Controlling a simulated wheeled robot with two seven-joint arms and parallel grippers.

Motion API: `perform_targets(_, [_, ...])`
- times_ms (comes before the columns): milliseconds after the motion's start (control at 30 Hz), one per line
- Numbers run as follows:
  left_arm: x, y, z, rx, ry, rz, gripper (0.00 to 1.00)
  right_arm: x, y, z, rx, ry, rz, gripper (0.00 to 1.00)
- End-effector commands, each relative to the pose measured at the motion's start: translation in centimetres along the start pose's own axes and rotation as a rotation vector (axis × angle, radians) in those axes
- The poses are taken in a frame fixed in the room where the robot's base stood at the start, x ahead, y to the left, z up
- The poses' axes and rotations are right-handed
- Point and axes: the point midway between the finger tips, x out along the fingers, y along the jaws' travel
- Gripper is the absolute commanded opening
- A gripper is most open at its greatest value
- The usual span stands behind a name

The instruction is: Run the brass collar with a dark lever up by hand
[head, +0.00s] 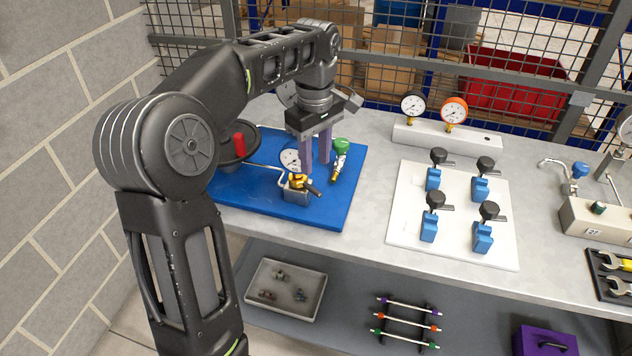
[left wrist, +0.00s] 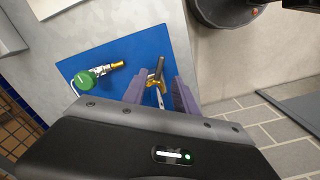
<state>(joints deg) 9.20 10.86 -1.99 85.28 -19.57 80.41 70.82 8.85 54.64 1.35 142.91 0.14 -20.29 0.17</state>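The brass collar (head: 297,181) with a dark lever (head: 313,190) sits on a small grey block on the blue mat (head: 338,212). The lever points toward the lower right in the head view. My left gripper (head: 315,167) points down just behind and above the collar. Its two purple fingers stand apart with nothing gripped between them. In the left wrist view the brass collar (left wrist: 153,81) and its lever (left wrist: 160,65) show in the gap between the fingers (left wrist: 160,80). I cannot tell how far the fingertips are above the collar. My right gripper is not in view.
A green-capped brass fitting (head: 341,149) lies close right of the fingers. A white dial (head: 290,159) and a bent metal pipe (head: 262,166) are close left. A white board (head: 455,217) with several blue valves and a two-gauge block (head: 480,142) stand farther right.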

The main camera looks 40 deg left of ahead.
Motion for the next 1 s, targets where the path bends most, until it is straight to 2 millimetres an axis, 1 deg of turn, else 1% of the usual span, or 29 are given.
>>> perform_targets(200, [2.7, -0.1, 0.0, 0.0, -0.001, -0.003, 0.35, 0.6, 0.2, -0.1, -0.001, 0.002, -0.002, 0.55])
perform_targets(500, [6.7, -0.1, 0.0, 0.001, -0.002, -0.003, 0.35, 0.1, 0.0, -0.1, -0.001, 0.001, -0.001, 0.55])
perform_targets(633, [7.5, 0.0, 0.0, 0.0, -0.001, -0.001, 0.35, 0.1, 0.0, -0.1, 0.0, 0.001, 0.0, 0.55])
perform_targets(867, [7.5, 0.0, 0.0, 0.0, 0.0, 0.0, 0.35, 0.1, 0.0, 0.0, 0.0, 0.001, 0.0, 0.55])
perform_targets(1000, [7.5, 0.0, 0.0, 0.0, 0.0, 0.0, 0.25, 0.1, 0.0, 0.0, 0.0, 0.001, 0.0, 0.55])
